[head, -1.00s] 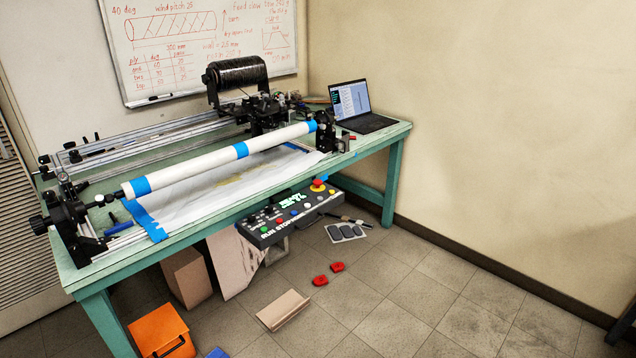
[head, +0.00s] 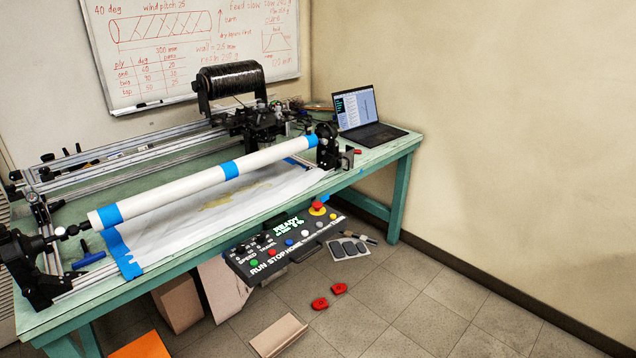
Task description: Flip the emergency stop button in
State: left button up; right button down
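The emergency stop button (head: 317,206) is a red mushroom knob on a yellow base in the head view. Whether the knob is pressed in or raised is too small to tell. Neither of my grippers shows in the head view.
The green table (head: 398,148) carries a winding machine with a white tube (head: 175,188), a black spool (head: 231,82) and a laptop (head: 366,118). Below lie two red objects (head: 320,303), a grey pad (head: 348,249) and a cardboard piece (head: 278,335). The floor at right is clear.

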aim_at(317, 205)
jog(key=i+l, duration=0.15)
jog(key=i, duration=0.25)
jog(key=i+l+u, duration=0.1)
jog(key=i, duration=0.35)
jog(key=i+l, duration=0.2)
jog(key=i, duration=0.2)
jog(key=i+l+u, duration=0.1)
jog(key=i, duration=0.3)
